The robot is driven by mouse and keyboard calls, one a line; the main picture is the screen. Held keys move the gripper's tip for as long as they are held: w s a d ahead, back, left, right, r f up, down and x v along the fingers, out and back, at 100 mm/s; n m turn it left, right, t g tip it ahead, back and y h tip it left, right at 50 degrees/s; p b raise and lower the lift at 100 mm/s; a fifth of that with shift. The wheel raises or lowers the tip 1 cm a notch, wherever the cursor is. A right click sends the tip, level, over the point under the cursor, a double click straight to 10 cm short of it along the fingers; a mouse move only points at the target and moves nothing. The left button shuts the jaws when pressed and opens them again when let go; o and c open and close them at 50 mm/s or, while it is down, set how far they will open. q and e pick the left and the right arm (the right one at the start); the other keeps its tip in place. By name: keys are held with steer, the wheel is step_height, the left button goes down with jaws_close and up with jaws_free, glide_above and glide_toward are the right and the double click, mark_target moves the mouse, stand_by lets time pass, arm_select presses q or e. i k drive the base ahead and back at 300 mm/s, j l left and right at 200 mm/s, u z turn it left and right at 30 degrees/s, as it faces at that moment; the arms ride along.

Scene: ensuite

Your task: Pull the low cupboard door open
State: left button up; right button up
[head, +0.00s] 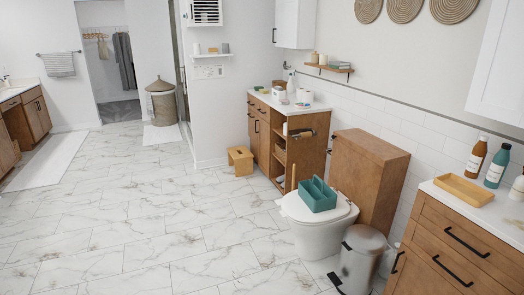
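Several low wooden cupboards are in the head view, and I cannot tell which one is meant. The middle cabinet (263,124) has shut door fronts on its left face, with small dark handles, and open shelves at its near end. The right cabinet (425,242) has black handles (397,262) on its fronts; these look shut, and its lower part is cut off by the frame edge. The left vanity (36,113) has wooden fronts that look shut. Neither of my grippers is in view.
A toilet (315,240) with a teal caddy (318,195) on it and a metal bin (362,259) stand between the middle and right cabinets. A wooden stool (240,159) is beside the middle cabinet.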

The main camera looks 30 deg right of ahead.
mark_target(264, 129)
steer(key=i+l+z, duration=0.15)
steer(key=i+z, duration=0.2)
steer(key=i, duration=0.3)
steer(key=i+z, duration=0.1)
steer(key=i, duration=1.1)
steer(key=i+z, duration=0.1)
steer(key=i, duration=2.3)
steer(key=i+z, duration=0.8)
steer(key=z, duration=0.2)
steer(key=i+j+z, duration=0.25)
steer(key=z, duration=0.25)
steer(key=i+j+z, duration=0.5)
steer(key=k+l, duration=0.1)
